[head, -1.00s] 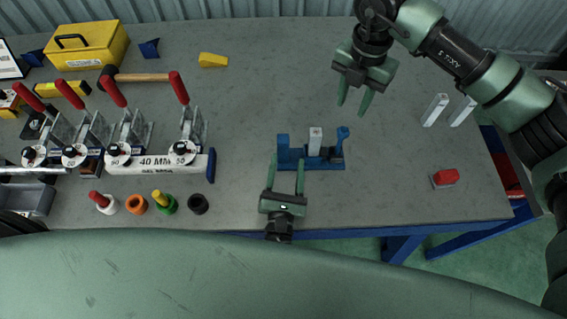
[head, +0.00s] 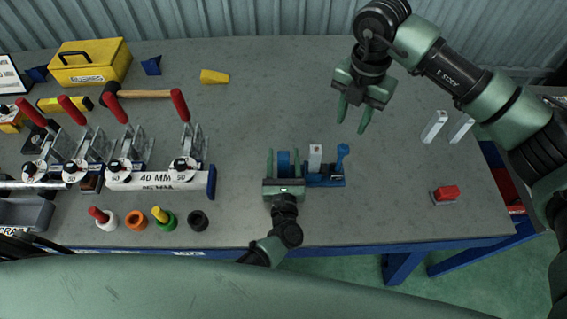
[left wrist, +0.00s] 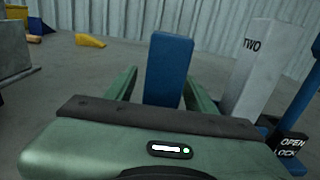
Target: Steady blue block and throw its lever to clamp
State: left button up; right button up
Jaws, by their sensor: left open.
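The blue block (head: 285,163) is an upright part at the left end of a blue fixture (head: 325,182) on the bench. In the left wrist view the block (left wrist: 169,70) stands between the fingers of my left gripper (left wrist: 160,92), with gaps showing. My left gripper (head: 283,164) is open around it. A white block marked TWO (left wrist: 251,70) stands in the fixture, also seen in the head view (head: 315,158). The blue lever (head: 342,152) stands upright at the fixture's right end, beside an OPEN/LOCK label (left wrist: 290,147). My right gripper (head: 353,115) is open and empty, above the bench behind the fixture.
Red-handled toggle clamps (head: 186,140) and a 40 MM bar (head: 160,178) lie to the left, with coloured cups (head: 165,219) in front. A red block (head: 446,194) and two white blocks (head: 434,126) are at right. The bench middle is mostly clear.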

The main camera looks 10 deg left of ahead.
pick_arm(q)
grip_shut()
dwell(0.4)
dwell(0.9)
pick_arm(e)
jog(key=shift+s+a, duration=0.1)
jog(key=c, duration=0.6)
jog(key=shift+m+t, duration=0.8)
jog(key=shift+t, duration=0.1)
jog(key=s+a, duration=0.1)
jog(key=s, duration=0.1)
jog(key=s+a, duration=0.1)
jog(key=s, duration=0.2)
jog(key=s+a, duration=0.2)
jog(key=shift+s+r, duration=0.15)
jog(key=shift+r, duration=0.2)
grip_shut()
jog(key=shift+s+a+r, duration=0.1)
jog(key=shift+s, duration=0.25)
